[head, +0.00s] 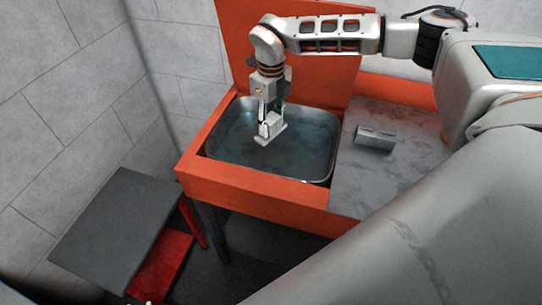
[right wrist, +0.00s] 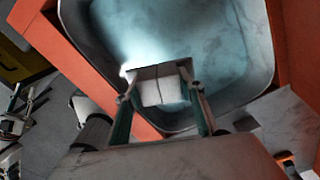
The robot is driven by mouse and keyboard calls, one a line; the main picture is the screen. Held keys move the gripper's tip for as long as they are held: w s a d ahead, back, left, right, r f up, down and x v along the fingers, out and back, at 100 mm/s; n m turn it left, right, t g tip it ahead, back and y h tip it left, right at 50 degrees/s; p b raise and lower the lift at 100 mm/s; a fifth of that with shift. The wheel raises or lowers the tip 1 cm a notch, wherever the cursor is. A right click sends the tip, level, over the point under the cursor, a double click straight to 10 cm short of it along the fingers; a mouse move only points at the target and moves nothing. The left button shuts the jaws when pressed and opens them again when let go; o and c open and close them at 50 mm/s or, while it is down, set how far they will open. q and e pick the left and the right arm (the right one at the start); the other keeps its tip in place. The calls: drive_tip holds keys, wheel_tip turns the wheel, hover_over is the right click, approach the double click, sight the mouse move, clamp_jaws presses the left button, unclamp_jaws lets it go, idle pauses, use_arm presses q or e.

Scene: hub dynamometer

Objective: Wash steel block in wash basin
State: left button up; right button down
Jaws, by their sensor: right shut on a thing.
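My right gripper (head: 268,126) reaches down over the wash basin (head: 319,172), a steel tub with bluish water in an orange frame. It is shut on a pale grey block (right wrist: 160,85), held between both fingertips in the right wrist view. In the head view the block is low in the basin, at or close to the water; I cannot tell whether it is wet.
The marble counter (head: 372,180) has free room around the grey block. An orange back panel (head: 235,50) rises behind the basin. A dark grey table (head: 120,225) with a red lower part stands at the left. Tiled walls close off the left and back.

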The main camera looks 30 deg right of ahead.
sight(269, 121)
drive_tip(key=shift+r, duration=2.05)
